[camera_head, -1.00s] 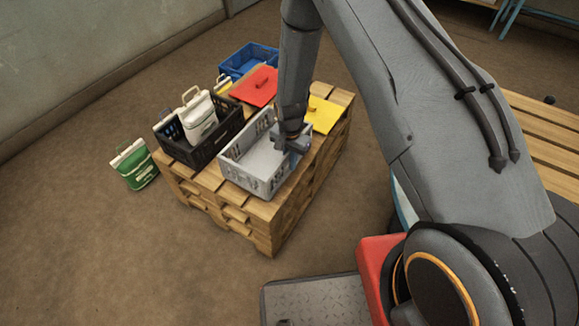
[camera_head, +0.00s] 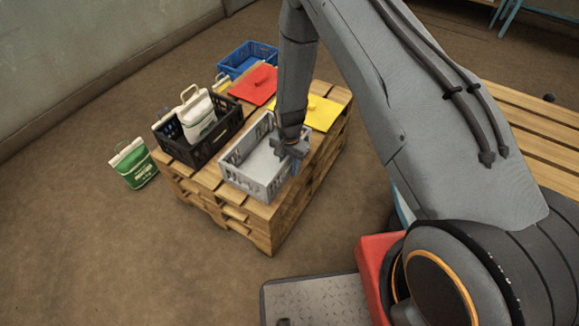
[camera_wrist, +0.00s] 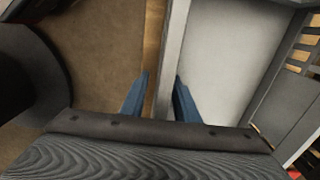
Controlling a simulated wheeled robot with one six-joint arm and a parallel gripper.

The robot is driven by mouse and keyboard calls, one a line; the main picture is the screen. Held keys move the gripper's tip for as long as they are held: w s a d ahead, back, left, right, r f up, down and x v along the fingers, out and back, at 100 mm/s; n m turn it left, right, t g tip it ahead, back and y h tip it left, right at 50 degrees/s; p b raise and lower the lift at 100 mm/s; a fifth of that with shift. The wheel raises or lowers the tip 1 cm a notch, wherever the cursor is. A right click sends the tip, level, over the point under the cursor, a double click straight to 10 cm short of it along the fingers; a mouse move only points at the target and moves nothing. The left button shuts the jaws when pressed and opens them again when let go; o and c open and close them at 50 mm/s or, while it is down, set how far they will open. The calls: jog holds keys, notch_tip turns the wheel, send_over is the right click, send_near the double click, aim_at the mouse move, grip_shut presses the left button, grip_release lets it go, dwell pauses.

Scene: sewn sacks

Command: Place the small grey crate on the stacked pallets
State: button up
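The small grey crate (camera_head: 240,180) sits upright and empty on the front right of the stacked pallets (camera_head: 285,218), beside a black crate. My gripper (camera_head: 294,166) is at the crate's right wall. In the wrist view, the blue fingertips of my gripper (camera_wrist: 161,75) stand on either side of the rim of the grey crate (camera_wrist: 172,60). A gap shows between the left finger and the wall; the right finger is close to the inner side. The gripper looks open. My arm hides part of the crate's back right corner.
A red lid (camera_head: 254,86) and yellow lid (camera_head: 318,113) lie behind on the pallets. A blue crate (camera_head: 250,57) is at the back. A green-and-white sack (camera_head: 134,165) stands on the floor at left.

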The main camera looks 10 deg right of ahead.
notch_tip(320, 180, up, 13)
jog(key=shift+d+f, duration=0.1)
jog(key=s+d+r+n, duration=0.1)
jog(key=s+d+r, duration=0.25)
jog(key=r, duration=0.55)
jog(key=s+d+r+n, duration=0.25)
jog(key=d+r, duration=0.25)
jog(key=r, duration=0.4)
jog(key=s+d+r+n, duration=0.1)
jog(key=s+d+r, duration=0.2)
jog(key=s, duration=0.6)
jog(key=s+d+r+n, duration=0.1)
jog(key=s+d+r, duration=0.2)
jog(key=s+r, duration=0.5)
jog(key=shift+s+d+r, duration=0.15)
jog(key=shift+s+d, duration=0.25)
jog(key=shift+s, duration=0.45)
jog(key=shift+n, duration=0.25)
jog(key=a+r+n+p, duration=0.1)
jog(key=a+r+p, duration=0.3)
jog(key=p, duration=0.5)
jog(key=shift+s+r+n, duration=0.3)
jog(key=shift+s+r, duration=0.05)
jog(key=shift+r, duration=0.15)
